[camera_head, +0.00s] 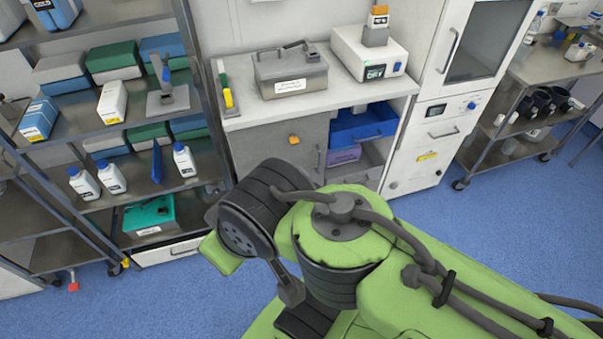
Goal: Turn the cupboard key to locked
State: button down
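A small orange key or knob (294,139) sits on the front of the grey cupboard door (262,154), below the white worktop. It is too small to tell which way it is turned. The cupboard door looks shut, and my arm hides its lower part. My green and black arm is folded in the foreground, below and in front of the cupboard, apart from the key. I cannot make out my gripper's fingertips; the arm's links seem to hide them.
A grey lidded box (290,76) and a white device (370,55) stand on the worktop (236,121). A loaded metal rack (196,62) stands left. Blue floor (480,235) is clear at right.

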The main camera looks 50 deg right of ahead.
aim_at(293, 141)
jog(key=z, duration=1.45)
